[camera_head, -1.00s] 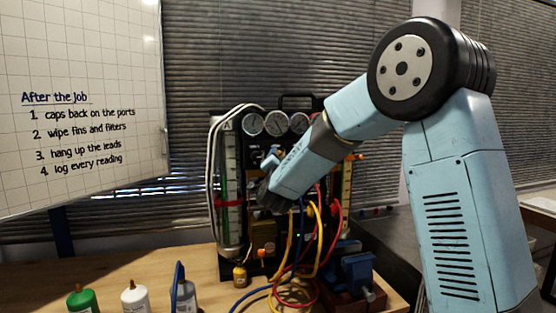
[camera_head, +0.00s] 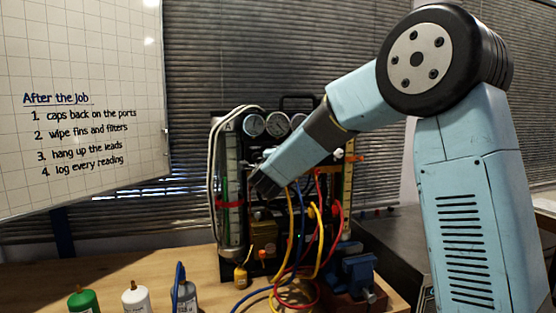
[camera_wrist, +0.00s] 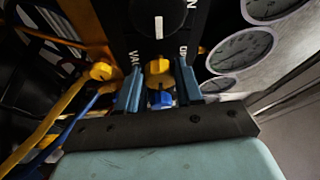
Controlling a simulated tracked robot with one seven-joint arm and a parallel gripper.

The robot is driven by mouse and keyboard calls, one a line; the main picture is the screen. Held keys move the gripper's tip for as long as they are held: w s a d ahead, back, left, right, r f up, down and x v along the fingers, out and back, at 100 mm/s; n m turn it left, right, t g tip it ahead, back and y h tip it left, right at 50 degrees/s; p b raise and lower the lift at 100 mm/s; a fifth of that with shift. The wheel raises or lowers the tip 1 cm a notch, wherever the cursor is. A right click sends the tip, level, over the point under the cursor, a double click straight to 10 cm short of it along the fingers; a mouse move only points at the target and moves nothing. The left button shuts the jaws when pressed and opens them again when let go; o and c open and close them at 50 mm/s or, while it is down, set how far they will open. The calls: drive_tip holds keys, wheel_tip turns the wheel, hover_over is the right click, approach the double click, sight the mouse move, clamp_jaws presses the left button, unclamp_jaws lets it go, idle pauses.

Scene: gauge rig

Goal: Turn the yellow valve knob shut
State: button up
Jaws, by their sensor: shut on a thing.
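The yellow valve knob (camera_wrist: 158,68) sits between the two blue fingers of my gripper (camera_wrist: 158,82) in the wrist view. The fingers are shut on its sides. A blue part (camera_wrist: 160,100) shows just below it, between the fingers. A black dial (camera_wrist: 158,18) with a white pointer mark is above the knob, with partly cut-off white lettering around it. In the head view my gripper (camera_head: 262,184) is against the front of the gauge rig (camera_head: 258,215), below the gauges. The knob cannot be made out there.
Round gauges (camera_head: 278,124) line the rig's top. Yellow, red and blue hoses (camera_head: 315,240) hang in front, close under my arm. A blue vise (camera_head: 358,270) is at the right. A green bottle (camera_head: 82,300), a white bottle (camera_head: 135,299) and a grey bottle (camera_head: 185,296) stand at the front left.

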drive_tip(key=shift+d+f, duration=0.2)
drive_tip(key=shift+f, duration=0.05)
drive_tip(key=o, duration=1)
drive_tip(key=shift+a+r, duration=0.1)
drive_tip(key=shift+r, duration=0.05)
drive_tip(key=shift+o, duration=0.2)
drive_tip(key=shift+s, duration=0.1)
drive_tip(key=s+a, duration=0.1)
drive_tip(key=s, duration=1.2)
drive_tip(key=shift+s+a+f, duration=0.2)
drive_tip(key=shift+a+f, duration=0.05)
drive_tip(key=shift+f, duration=0.2)
